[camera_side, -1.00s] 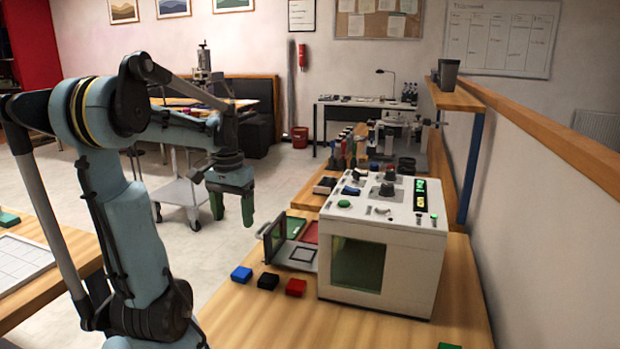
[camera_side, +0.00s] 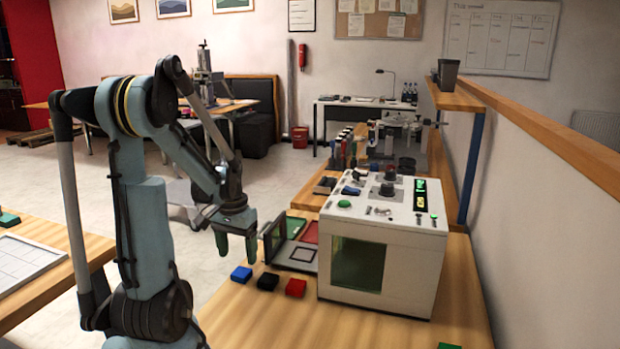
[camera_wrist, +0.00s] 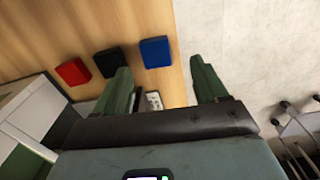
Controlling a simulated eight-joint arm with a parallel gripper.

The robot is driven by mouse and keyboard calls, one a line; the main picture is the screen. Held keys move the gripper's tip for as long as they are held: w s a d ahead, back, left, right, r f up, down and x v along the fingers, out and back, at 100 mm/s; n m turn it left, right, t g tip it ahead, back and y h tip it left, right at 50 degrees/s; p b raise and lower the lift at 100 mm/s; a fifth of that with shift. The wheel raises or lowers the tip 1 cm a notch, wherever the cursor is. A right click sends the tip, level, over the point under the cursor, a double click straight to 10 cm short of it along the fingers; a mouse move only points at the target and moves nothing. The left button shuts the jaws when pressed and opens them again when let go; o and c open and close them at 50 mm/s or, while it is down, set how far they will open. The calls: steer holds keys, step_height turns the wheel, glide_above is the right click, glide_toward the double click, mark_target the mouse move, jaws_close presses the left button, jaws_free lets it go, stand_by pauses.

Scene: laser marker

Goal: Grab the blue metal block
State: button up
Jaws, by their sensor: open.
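The blue metal block (camera_side: 241,273) lies on the wooden table near its left edge, at the left end of a row with a black block (camera_side: 268,281) and a red block (camera_side: 296,288). My gripper (camera_side: 236,258) is open and empty, above and behind the blue block in the side view. In the wrist view the blue block (camera_wrist: 155,52) is on the wood just beyond the green fingers (camera_wrist: 160,78), ahead of the gap between them and nearer the left finger. The black block (camera_wrist: 109,61) and red block (camera_wrist: 72,72) sit further left there.
Bare wood (camera_side: 260,325) is free in front of the blocks.

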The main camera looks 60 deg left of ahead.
mark_target(241, 271)
steer(key=shift+w+d+f, duration=0.1)
steer(key=shift+f, duration=1.2)
steer(key=shift+w+d+f, duration=0.1)
steer(key=shift+f, duration=1.15)
steer(key=shift+c, duration=0.4)
steer(key=c, duration=1.1)
steer(key=shift+r, duration=0.2)
